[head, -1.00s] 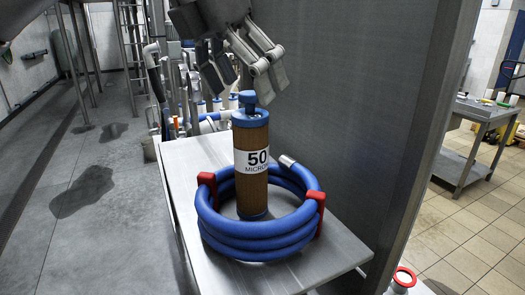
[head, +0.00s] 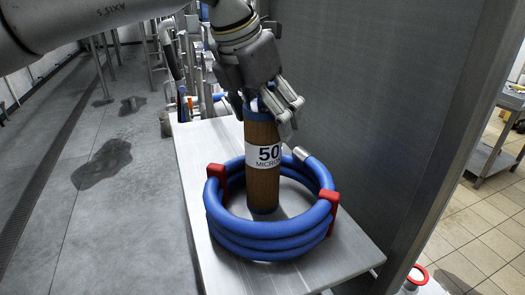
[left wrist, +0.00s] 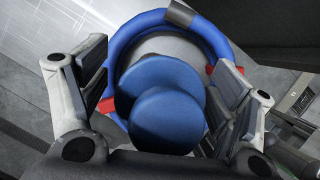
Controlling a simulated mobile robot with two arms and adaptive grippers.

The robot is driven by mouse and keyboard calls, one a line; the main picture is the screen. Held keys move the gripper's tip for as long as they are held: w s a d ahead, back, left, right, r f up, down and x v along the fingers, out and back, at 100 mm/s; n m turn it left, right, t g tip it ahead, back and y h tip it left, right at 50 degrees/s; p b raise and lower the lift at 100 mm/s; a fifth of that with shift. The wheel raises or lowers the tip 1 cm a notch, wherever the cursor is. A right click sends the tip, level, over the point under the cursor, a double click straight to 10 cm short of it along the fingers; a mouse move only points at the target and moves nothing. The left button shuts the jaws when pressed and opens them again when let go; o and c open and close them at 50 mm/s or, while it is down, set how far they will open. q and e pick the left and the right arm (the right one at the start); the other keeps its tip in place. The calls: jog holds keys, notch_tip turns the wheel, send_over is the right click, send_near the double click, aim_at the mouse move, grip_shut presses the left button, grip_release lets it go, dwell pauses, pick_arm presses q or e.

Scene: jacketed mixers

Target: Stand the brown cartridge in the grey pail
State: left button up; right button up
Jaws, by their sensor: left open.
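The brown cartridge (head: 262,185) stands upright inside a coiled blue hose on a metal table. It has a blue top and base and a white "50 MICRON" label. My left gripper (head: 265,113) is open at its top, with the fingers on either side of the blue end. In the left wrist view the blue cap (left wrist: 165,118) lies between the two open fingers, with visible room at the sides; I cannot tell whether either finger touches. The grey pail cannot be made out for certain. My right gripper is out of view.
The coiled blue hose (head: 268,242) with red clips surrounds the cartridge's base. The metal table (head: 190,165) stands beside a grey wall panel (head: 385,90) on the right. Hose fittings and tools crowd behind it. The floor (head: 90,230) on the left is clear, with dark wet patches.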

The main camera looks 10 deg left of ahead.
pick_arm(q)
jog(key=shift+f, duration=0.3)
jog(key=shift+w+d+f, duration=0.1)
jog(key=shift+w+d, duration=0.05)
jog(key=shift+c, duration=0.5)
jog(key=c, duration=1.6)
grip_shut()
jog(key=shift+r, duration=0.2)
